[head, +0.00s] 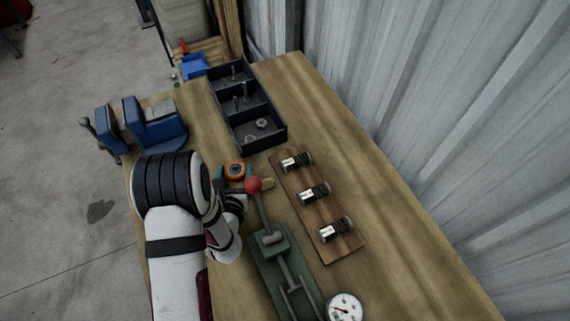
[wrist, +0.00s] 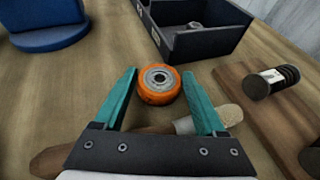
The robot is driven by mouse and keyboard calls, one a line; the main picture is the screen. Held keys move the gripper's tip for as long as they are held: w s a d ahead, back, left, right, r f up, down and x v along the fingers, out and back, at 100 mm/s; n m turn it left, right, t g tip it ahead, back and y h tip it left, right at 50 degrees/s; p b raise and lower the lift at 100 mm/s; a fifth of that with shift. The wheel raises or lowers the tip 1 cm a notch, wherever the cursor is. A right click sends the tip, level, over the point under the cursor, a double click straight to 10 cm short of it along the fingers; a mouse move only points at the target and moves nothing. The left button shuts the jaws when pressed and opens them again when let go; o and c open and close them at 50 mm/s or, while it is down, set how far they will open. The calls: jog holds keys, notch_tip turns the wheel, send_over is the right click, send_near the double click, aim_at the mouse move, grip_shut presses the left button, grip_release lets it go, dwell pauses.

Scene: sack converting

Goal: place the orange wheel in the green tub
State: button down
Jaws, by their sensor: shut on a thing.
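The orange wheel (head: 235,170) has a grey metal hub. In the wrist view the wheel (wrist: 158,84) sits between the teal fingertips of my gripper (wrist: 158,76). My gripper (head: 235,172) is shut on it, one finger at each side. I cannot tell whether the wheel touches the bench or is just above it. No green tub shows in either view.
A dark divided tray (head: 284,131) holds metal parts. A wooden board (head: 318,222) carries several cylinders. A green lever tool (head: 272,270) with a red knob (head: 254,184) stands close by my gripper. A handled tool (wrist: 228,116) lies under the fingers. A blue vise (head: 155,125) is left.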

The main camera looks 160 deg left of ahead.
grip_release()
jog(key=shift+r, duration=0.25)
jog(key=v, duration=0.4)
jog(key=shift+a, duration=0.1)
jog(key=shift+f, duration=0.1)
